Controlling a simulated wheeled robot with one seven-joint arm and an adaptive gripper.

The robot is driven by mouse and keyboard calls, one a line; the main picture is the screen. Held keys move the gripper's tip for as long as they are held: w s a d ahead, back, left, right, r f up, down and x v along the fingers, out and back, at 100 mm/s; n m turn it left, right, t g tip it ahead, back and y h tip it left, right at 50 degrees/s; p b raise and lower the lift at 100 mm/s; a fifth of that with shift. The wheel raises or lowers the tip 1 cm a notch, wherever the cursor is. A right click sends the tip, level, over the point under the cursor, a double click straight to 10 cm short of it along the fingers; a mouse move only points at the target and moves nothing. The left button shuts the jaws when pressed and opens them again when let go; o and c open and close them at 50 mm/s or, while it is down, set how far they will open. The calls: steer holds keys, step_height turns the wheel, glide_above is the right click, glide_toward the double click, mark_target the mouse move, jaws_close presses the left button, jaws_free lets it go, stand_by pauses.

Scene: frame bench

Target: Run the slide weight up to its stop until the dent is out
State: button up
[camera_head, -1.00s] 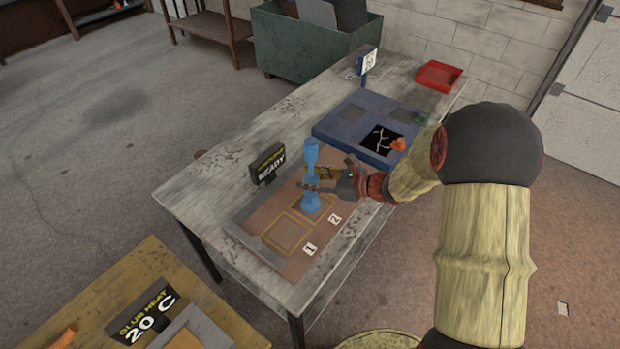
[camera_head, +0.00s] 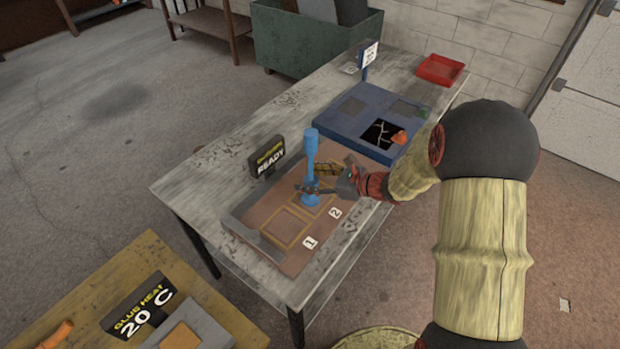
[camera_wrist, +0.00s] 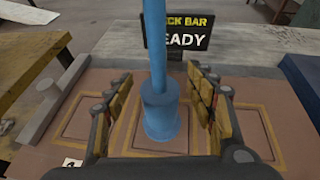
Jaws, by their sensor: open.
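The blue slide tool (camera_head: 311,165) stands upright on the brown board (camera_head: 250,203), by the square marked 2. It has a thin rod with a thicker top in the head view. A wider blue cylinder, probably the slide weight (camera_wrist: 160,110), sits low on the rod in the wrist view. My gripper (camera_head: 308,180) is open, with one finger on each side of the tool. In the wrist view (camera_wrist: 162,85) gaps show between the fingers and the blue cylinder. I cannot make out a dent; the surface under the tool is hidden.
A black sign (camera_head: 267,157) reading READY stands behind the board. A blue case (camera_head: 345,125) with square openings and a red tray (camera_head: 440,69) lie farther along the bench. A second table (camera_head: 80,290) with a sign reading 20 C is at lower left.

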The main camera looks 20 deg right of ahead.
steer(key=v, duration=1.2)
